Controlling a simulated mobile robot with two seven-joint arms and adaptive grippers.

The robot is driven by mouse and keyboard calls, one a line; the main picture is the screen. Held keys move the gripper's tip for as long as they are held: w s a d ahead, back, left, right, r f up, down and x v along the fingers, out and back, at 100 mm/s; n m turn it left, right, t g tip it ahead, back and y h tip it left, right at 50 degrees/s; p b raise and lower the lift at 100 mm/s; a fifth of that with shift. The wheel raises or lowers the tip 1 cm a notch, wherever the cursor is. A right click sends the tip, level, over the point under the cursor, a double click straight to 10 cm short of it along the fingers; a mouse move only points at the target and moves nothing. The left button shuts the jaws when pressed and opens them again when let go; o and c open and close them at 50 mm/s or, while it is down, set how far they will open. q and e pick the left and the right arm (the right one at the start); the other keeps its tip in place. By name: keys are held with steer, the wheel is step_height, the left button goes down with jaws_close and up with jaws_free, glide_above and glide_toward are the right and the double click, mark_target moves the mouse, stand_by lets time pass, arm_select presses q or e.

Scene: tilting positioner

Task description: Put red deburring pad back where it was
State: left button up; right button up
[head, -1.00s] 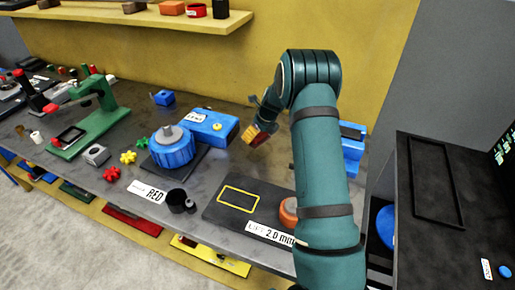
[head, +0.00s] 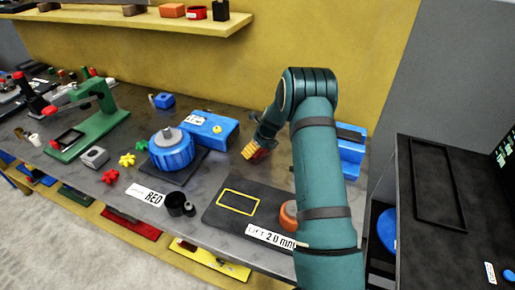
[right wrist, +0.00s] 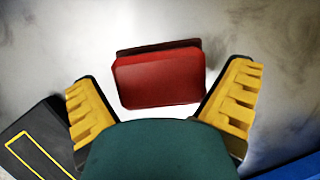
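The red deburring pad (right wrist: 158,80) lies on the grey bench in the right wrist view, between the yellow fingers of my right gripper (right wrist: 165,105). Bare bench shows between the pad and each finger, so the gripper is open around it or just above it. In the head view my right gripper (head: 256,151) is low over the bench, right of the blue positioner (head: 172,149), with a bit of red (head: 262,154) beside its yellow finger. A yellow-outlined rectangle (head: 239,210) on a dark plate (head: 225,222) is empty. My left gripper is not in view.
The dark plate bears a "2.0 mm" label (head: 270,237) and an orange round part (head: 288,214). A black cup (head: 175,203) stands near a "RED" label (head: 146,196). A blue stand (head: 351,145) is right of my arm. Bench between gripper and plate is clear.

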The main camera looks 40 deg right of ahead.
steer(key=shift+r, duration=0.5)
steer(key=p+v, duration=0.1)
steer(key=v, duration=1)
steer(key=shift+s+p, duration=0.2)
steer(key=shift+p, duration=0.2)
steer(key=shift+r, duration=0.1)
